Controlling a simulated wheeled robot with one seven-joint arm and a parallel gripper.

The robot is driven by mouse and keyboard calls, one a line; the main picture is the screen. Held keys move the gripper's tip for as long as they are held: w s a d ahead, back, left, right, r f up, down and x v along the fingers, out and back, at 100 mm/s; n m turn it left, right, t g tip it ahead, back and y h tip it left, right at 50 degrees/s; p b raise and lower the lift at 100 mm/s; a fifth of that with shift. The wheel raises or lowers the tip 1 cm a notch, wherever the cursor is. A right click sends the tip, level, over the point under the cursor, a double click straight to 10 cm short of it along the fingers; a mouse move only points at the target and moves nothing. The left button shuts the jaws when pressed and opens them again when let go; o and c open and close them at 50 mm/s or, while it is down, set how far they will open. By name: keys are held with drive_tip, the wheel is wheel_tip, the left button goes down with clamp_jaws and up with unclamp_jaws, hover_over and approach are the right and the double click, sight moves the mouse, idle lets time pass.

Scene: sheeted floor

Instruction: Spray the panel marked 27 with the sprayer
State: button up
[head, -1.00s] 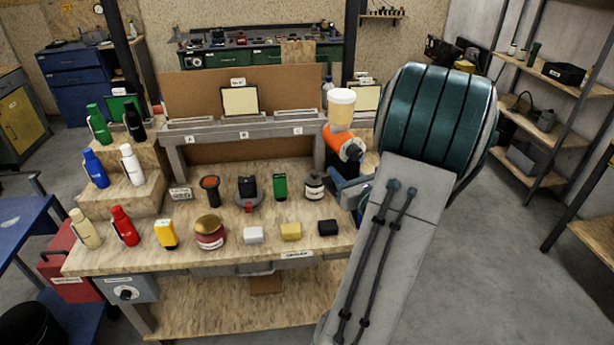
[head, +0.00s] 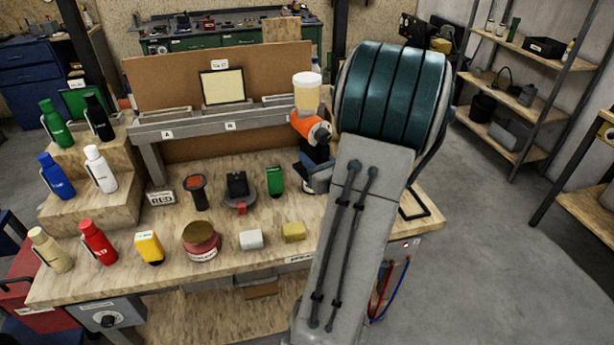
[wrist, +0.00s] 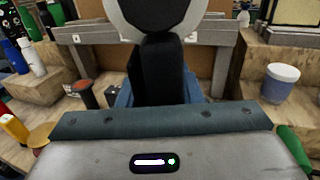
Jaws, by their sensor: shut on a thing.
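The sprayer, with an orange body (head: 308,127), a pale cup on top and a black handle, is upright in my gripper (head: 316,178) in the head view. In the wrist view the sprayer's black handle (wrist: 163,65) stands between the blue-grey jaws of my gripper (wrist: 166,95), which is shut on it. A cream panel (head: 222,87) in a dark frame stands on the grey rack, left of the sprayer and apart from it. The small label above it seems to read 27, but is not sharp. My arm hides the right part of the rack.
The wooden bench (head: 120,262) holds bottles on steps at left, and several small tools, jars and blocks in front of the rack (head: 205,124). A brown backboard (head: 140,85) stands behind the panel. The floor (head: 490,260) at right is clear. Shelves (head: 535,100) stand further back.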

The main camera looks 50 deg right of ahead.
drive_tip(key=f+b, duration=0.3)
drive_tip(key=f, duration=0.1)
drive_tip(key=shift+w+f, duration=0.15)
drive_tip(key=shift+w, duration=0.05)
drive_tip(key=shift+w+d, duration=0.15)
drive_tip(key=shift+w, duration=0.5)
drive_tip(key=x, duration=0.3)
drive_tip(key=shift+w+d, duration=0.1)
drive_tip(key=shift+w, duration=0.3)
drive_tip(key=w+a+b, duration=0.5)
drive_tip(key=a+b, duration=0.1)
drive_tip(key=a, duration=0.2)
drive_tip(key=w+a+b, duration=0.5)
drive_tip(key=a+b, duration=0.1)
drive_tip(key=a, duration=0.3)
drive_tip(key=shift+w, duration=0.15)
